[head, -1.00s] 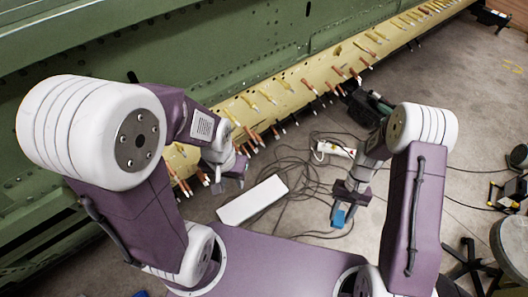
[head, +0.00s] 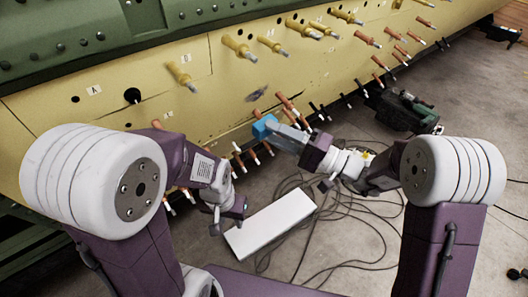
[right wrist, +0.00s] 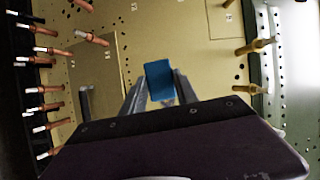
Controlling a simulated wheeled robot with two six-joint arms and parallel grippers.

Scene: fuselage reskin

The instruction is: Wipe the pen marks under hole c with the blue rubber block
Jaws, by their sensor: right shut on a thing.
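My right gripper (head: 284,137) is shut on the blue rubber block (head: 264,127), which sticks out past the fingertips. The block also shows between the fingers in the right wrist view (right wrist: 159,78). It is in front of the lower part of the yellow skin panel (head: 215,82); I cannot tell whether it touches. A dark scribbled smudge (head: 257,94), which looks like pen marks, is on the panel just above the block. Small letter labels are on the panel; I cannot make out a c. My left gripper (head: 229,213) hangs low at the left, its jaws unclear.
Yellow pegs (head: 239,47) stick out of the upper panel, and copper-coloured pegs (head: 290,105) line the lower edge close to my right gripper. A white box (head: 270,224) and loose black cables lie on the floor below. Dark equipment (head: 402,108) stands to the right.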

